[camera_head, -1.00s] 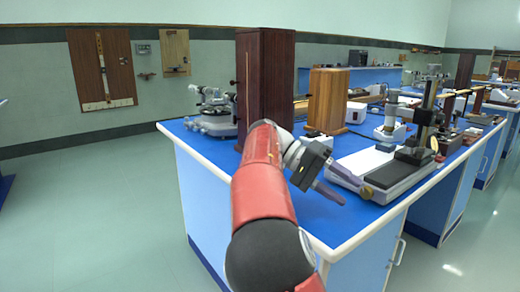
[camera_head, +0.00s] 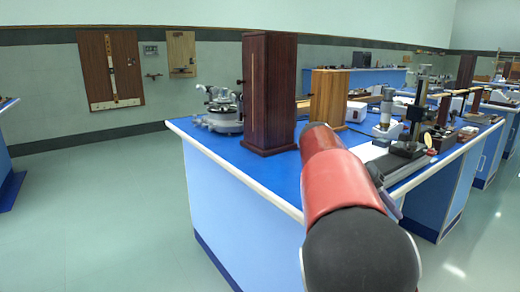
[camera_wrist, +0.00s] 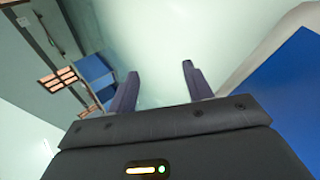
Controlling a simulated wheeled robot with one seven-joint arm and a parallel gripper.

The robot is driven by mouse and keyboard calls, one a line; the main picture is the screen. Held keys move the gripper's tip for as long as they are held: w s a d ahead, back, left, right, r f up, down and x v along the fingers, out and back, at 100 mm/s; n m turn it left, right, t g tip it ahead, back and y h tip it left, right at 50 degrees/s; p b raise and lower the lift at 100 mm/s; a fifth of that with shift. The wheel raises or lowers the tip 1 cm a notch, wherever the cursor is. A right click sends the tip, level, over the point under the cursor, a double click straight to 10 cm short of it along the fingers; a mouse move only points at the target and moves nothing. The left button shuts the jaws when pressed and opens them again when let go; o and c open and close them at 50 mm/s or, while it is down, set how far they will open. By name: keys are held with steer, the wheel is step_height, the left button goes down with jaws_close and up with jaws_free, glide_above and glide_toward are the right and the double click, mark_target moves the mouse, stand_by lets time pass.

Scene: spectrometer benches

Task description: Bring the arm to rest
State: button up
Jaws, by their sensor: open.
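My gripper (camera_wrist: 160,82) shows in the wrist view with its two dark fingers apart and nothing between them. Pale floor and wall lie beyond the fingertips. A blue surface also shows at the right of the wrist view (camera_wrist: 285,95).
On the bench stand a tall dark wooden cabinet (camera_head: 269,95), a lighter wooden box (camera_head: 328,97), a grey instrument (camera_head: 219,112) and a black stand (camera_head: 413,125). Open floor (camera_head: 95,215) lies left of the bench.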

steer(key=s+a+f+n+t+y, duration=0.2)
steer(key=s+a+f+t+y, duration=0.2)
steer(key=s, duration=0.6)
steer(key=s+a+f+n+t+y, duration=0.3)
steer(key=s+a+f+t+y, duration=0.1)
steer(key=s, duration=0.5)
step_height(320, 180, down, 3)
steer(key=shift+s+a+r+t, duration=0.2)
steer(key=shift+s+a+t, duration=0.2)
steer(key=shift+a+t, duration=0.55)
steer(key=shift+d, duration=0.2)
